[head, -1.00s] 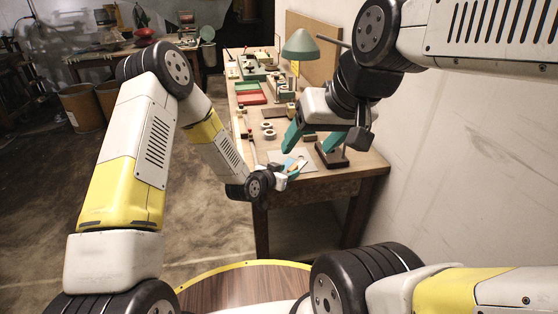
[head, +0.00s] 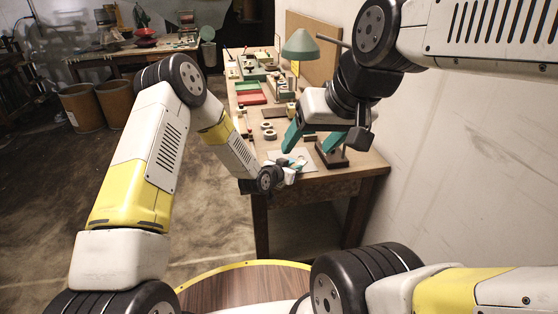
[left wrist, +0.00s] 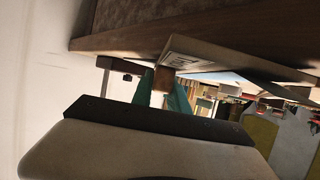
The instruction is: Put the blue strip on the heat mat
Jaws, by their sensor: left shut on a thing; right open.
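My left gripper (head: 292,164) is low over the near end of the workbench, its teal fingers close to a pale grey sheet (head: 309,154). In the left wrist view its fingers (left wrist: 162,92) are shut on a small piece (left wrist: 163,79), brown above and whitish below. I cannot tell what this piece is. My right gripper (head: 312,142) is open and empty, pointing down above the bench, its teal fingers wide apart. I cannot make out the blue strip for certain. The pale sheet may be the heat mat, but that is not clear.
A dark stand with a wooden base (head: 331,157) is right of the sheet. Tape rolls (head: 269,134), a red tray (head: 251,98) and a green lamp (head: 300,45) are farther back. The wall closes off the right side.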

